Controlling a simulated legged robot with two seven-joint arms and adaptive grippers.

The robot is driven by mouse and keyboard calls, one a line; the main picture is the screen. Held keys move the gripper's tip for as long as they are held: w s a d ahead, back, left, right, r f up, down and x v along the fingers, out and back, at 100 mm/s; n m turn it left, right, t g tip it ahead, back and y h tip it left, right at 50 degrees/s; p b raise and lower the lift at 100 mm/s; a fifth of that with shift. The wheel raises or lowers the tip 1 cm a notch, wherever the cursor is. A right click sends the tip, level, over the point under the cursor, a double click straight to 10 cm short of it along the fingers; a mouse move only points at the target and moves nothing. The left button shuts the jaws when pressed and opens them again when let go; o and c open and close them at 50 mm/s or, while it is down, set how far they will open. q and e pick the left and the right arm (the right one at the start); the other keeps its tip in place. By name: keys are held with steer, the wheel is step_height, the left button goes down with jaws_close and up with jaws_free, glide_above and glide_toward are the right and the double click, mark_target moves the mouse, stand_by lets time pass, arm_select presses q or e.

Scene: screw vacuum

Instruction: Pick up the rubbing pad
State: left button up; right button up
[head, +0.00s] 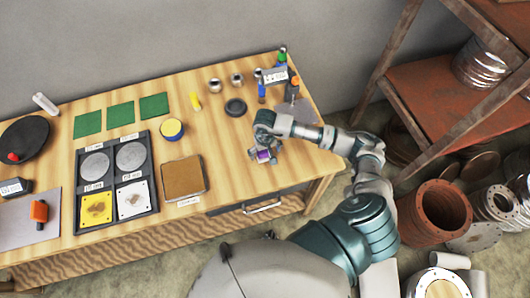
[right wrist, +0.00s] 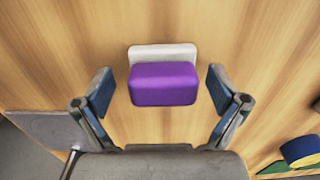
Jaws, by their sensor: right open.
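The rubbing pad (right wrist: 163,84) is a small block with a purple face and a white part, and it lies on the wooden table. In the right wrist view it sits between the two fingers of my right gripper (right wrist: 161,90), with a gap on each side. The gripper is open and does not touch the pad. In the head view the right gripper (head: 264,157) is over the right part of the table, and the purple of the pad (head: 263,156) shows between its fingers. My left gripper is not in view.
On the wooden table (head: 225,185) are a brown square tray (head: 183,178), a dark tray with several discs and plates (head: 117,214), green sheets (head: 121,114), a yellow-blue roll (head: 172,128) and a dark round disc (head: 235,107). A rusty shelf (head: 440,93) stands at right.

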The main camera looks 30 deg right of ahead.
mark_target(266, 153)
steer(key=shift+a+f, duration=0.1)
steer(key=shift+c, duration=0.3)
steer(key=c, duration=1.2)
steer(key=shift+w+r, duration=0.1)
steer(key=shift+r, duration=0.5)
step_height(266, 153, up, 2)
steer(key=shift+s+a+r+b, duration=0.2)
steer(key=shift+s+b, duration=0.1)
steer(key=shift+s, duration=0.35)
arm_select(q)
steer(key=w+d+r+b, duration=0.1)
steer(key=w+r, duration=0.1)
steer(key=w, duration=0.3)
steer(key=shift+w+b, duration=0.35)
arm_select(e)
steer(key=shift+s+a+r, duration=0.25)
steer(key=shift+s+a, duration=0.45)
steer(key=shift+s, duration=1.65)
steer(key=shift+s+a+r, duration=0.25)
steer(key=shift+s+a, duration=0.5)
steer(key=shift+s, duration=1.6)
steer(key=shift+s+a+r, duration=0.25)
steer(key=shift+s+a, duration=0.45)
steer(key=shift+s, duration=1.65)
